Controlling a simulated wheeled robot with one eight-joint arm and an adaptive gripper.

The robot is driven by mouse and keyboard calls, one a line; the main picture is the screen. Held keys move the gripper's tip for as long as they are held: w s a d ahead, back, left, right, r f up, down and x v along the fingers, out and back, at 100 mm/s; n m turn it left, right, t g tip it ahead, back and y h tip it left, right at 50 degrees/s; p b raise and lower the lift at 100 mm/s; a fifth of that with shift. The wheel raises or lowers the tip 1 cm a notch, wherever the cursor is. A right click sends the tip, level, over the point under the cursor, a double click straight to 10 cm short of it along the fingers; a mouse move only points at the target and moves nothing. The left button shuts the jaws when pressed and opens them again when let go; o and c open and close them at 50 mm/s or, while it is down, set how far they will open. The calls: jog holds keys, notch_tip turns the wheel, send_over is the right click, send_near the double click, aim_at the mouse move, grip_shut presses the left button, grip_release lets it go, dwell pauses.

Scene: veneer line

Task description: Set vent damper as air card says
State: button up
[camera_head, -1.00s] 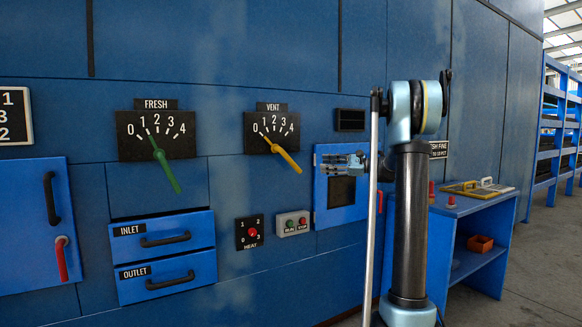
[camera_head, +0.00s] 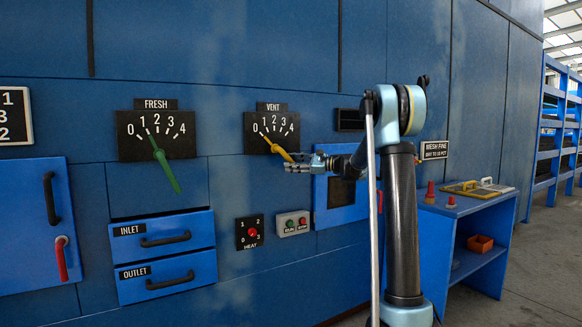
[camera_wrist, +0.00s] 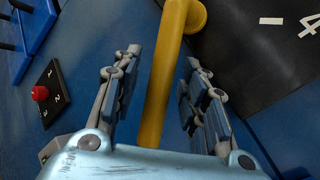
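The vent damper is a yellow lever (camera_head: 279,151) on a black plate (camera_head: 289,122) labelled VENT, marked 0 to 4. Its pointer end aims up-left, between 0 and 1, and its handle slopes down-right. My gripper (camera_head: 292,164) is at the lower end of this handle. In the wrist view the yellow lever (camera_wrist: 165,80) runs between the two spread fingers of my gripper (camera_wrist: 162,85), with gaps on both sides. No card marked as the air card is readable; a card with 1, 3, 2 (camera_head: 15,117) is cut off at the left edge.
A green FRESH lever (camera_head: 160,158) points near 1, left of the vent plate. Below are a heat knob (camera_head: 253,232), a run/stop box (camera_head: 293,223) and INLET and OUTLET drawers (camera_head: 164,238). A MESH FINE sign (camera_head: 434,149) hangs above a blue bench (camera_head: 480,208).

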jog(key=shift+w+a, duration=0.1)
jog(key=shift+a, duration=0.25)
grip_shut()
